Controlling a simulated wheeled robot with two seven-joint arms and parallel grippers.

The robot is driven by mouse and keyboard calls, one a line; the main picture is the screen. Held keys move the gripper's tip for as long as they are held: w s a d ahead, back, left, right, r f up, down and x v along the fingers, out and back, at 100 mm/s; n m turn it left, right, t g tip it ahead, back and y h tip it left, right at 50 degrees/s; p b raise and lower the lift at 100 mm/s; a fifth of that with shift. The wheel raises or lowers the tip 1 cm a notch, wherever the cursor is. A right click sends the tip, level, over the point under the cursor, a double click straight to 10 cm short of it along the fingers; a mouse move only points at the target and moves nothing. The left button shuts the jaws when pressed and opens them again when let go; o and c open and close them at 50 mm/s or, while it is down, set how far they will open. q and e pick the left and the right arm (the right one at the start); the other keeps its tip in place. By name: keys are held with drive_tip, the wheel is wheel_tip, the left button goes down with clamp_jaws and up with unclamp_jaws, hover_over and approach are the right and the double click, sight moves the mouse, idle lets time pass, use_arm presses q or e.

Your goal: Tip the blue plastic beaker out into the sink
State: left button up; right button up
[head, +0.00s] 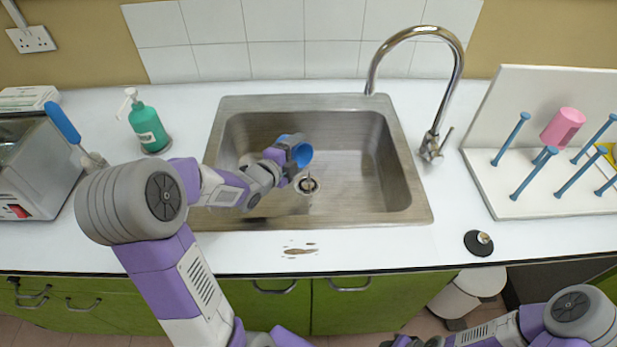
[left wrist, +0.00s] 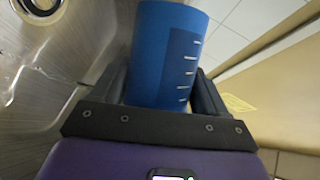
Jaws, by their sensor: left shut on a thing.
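The blue plastic beaker (head: 304,155) is over the sink basin (head: 350,190), tilted on its side with its mouth toward the right, just above and behind the drain (head: 308,185). My left gripper (head: 288,155) is shut around it. In the left wrist view the beaker (left wrist: 168,55), with white volume marks, sits between the two dark fingers. A faint thin streak shows below the mouth; I cannot tell whether it is liquid. The beaker's inside is too small to make out. My right gripper (head: 402,342) is only partly in view at the bottom edge, beyond the counter front.
A curved tap (head: 455,90) stands behind the sink's right side. A green soap bottle (head: 148,127) stands left of it. A drying rack (head: 505,195) with a pink beaker (head: 562,127) is at the right. A small black round object (head: 478,245) lies on the counter.

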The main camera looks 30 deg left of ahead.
use_arm(q)
drive_tip(key=shift+s+d+b, duration=0.1)
drive_tip(key=shift+d+b, duration=0.05)
drive_tip(key=shift+b, duration=0.15)
drive_tip(key=shift+d+r, duration=0.1)
drive_tip(key=shift+s+d+m, duration=0.1)
drive_tip(key=shift+d+m, duration=0.15)
drive_tip(key=shift+m, duration=0.15)
drive_tip(key=shift+r+m+t, duration=0.15)
drive_tip(key=shift+m+t, duration=0.15)
idle(0.3)
drive_tip(key=shift+d+r+m+y, duration=0.1)
drive_tip(key=shift+m+y, duration=0.3)
drive_tip(key=shift+m, duration=0.1)
drive_tip(key=shift+d+r+m+t, duration=0.2)
drive_tip(key=shift+m+t, duration=0.2)
drive_tip(key=shift+m, duration=0.2)
drive_tip(key=shift+a+f+n+g, duration=0.15)
drive_tip(key=shift+a+n+g, duration=0.2)
drive_tip(key=shift+n, duration=0.25)
drive_tip(key=shift+a+f+n+h, duration=0.2)
drive_tip(key=shift+n+h, duration=0.1)
drive_tip(key=shift+n, duration=0.4)
